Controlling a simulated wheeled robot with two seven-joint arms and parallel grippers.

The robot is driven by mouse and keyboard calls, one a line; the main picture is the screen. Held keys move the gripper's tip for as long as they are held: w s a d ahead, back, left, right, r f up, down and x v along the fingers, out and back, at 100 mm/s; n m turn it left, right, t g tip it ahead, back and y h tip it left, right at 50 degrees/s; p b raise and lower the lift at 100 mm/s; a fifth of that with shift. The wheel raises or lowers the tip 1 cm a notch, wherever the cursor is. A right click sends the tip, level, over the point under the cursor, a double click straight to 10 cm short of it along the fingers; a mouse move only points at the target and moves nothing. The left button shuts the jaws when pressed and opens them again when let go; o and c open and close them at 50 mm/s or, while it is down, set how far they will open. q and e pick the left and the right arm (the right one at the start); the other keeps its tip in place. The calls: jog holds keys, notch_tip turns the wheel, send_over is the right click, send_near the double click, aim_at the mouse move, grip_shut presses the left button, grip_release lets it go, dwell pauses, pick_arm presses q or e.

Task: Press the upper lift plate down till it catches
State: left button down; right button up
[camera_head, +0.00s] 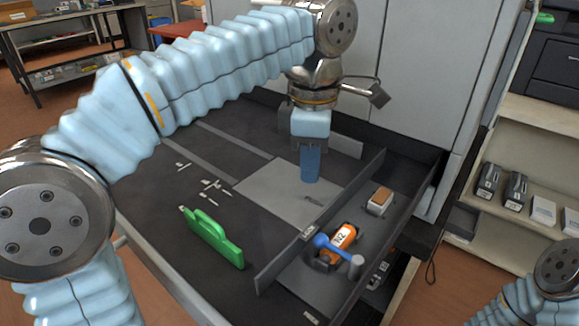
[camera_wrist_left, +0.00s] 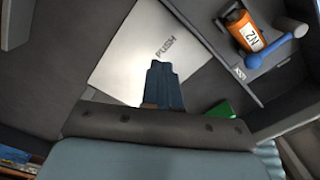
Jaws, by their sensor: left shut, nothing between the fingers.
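The lift plate (camera_head: 268,196) is a flat, light grey plate in the open dark tray, with lettering near one corner. The lettering reads PUSH in the left wrist view, where the plate (camera_wrist_left: 128,52) fills the upper middle. My left gripper (camera_head: 310,179) points down over the plate, its blue fingers shut and empty. In the left wrist view the closed fingers (camera_wrist_left: 161,68) overlap the plate near the lettering. I cannot tell whether the tips touch it. My right gripper is out of view.
A green handled block (camera_head: 213,240) stands in front of the plate. Beyond a dark divider (camera_head: 318,222) lie an orange labelled item (camera_head: 343,236), a blue-ended rod (camera_head: 335,250) and a brown-topped block (camera_head: 380,201). Small white pieces lie left of the plate.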

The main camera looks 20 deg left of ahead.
pick_arm(q)
jog(key=shift+r+p, duration=1.5)
jog(key=shift+r, duration=1.5)
